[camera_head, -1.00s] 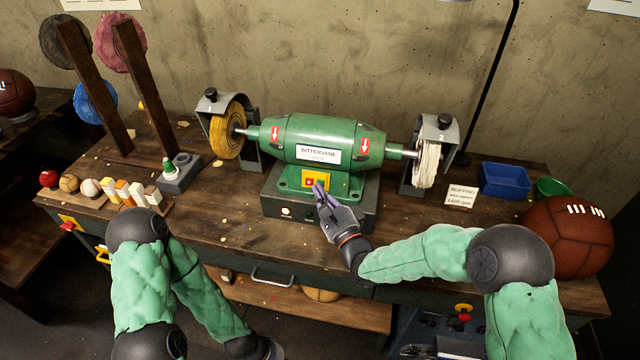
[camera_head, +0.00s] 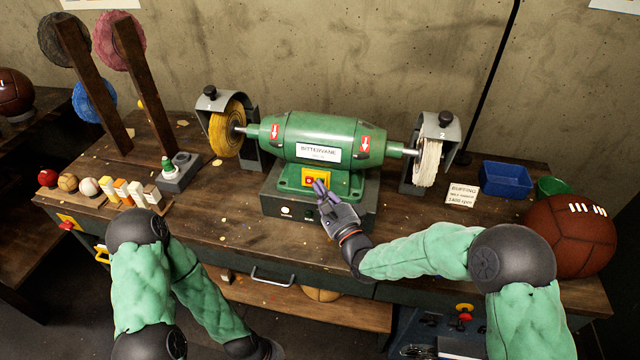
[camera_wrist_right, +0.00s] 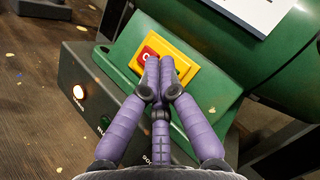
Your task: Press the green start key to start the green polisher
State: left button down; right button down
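The green polisher (camera_head: 330,142) stands on the bench with a yellow wheel (camera_head: 227,130) on its left and a white wheel (camera_head: 428,162) on its right. A yellow switch plate (camera_head: 316,176) is on its front foot; it also shows in the right wrist view (camera_wrist_right: 184,74). A red key (camera_wrist_right: 147,56) shows at the plate's left. The green start key is hidden behind my fingers. My right gripper (camera_head: 320,188) is shut and empty, its purple fingertips together (camera_wrist_right: 160,64) over the plate; I cannot tell whether they touch it.
The dark base box (camera_head: 277,207) under the polisher has a lit white lamp (camera_wrist_right: 79,92). A brown leather ball (camera_head: 569,236), a blue bin (camera_head: 505,180) and a sign (camera_head: 462,195) sit at the right. Small polish bars (camera_head: 137,191) and balls stand at the left.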

jog(key=shift+w+d+b, duration=0.1)
jog(key=shift+w+b, duration=0.2)
jog(key=shift+w, duration=0.05)
dwell(0.7)
jog(key=shift+s, duration=0.15)
dwell(0.3)
jog(key=shift+s+a+r, duration=0.15)
jog(key=shift+s+a, duration=0.05)
jog(key=shift+s, duration=0.45)
jog(key=shift+s+a+r+p, duration=0.2)
jog(key=shift+s, duration=0.6)
jog(key=shift+s+a+r+p, duration=0.15)
jog(key=shift+s+a+p, duration=0.1)
jog(key=shift+s, duration=0.5)
jog(key=shift+s+a+r+p, duration=0.15)
jog(key=shift+s+r+p, duration=0.05)
jog(key=shift+s, duration=0.6)
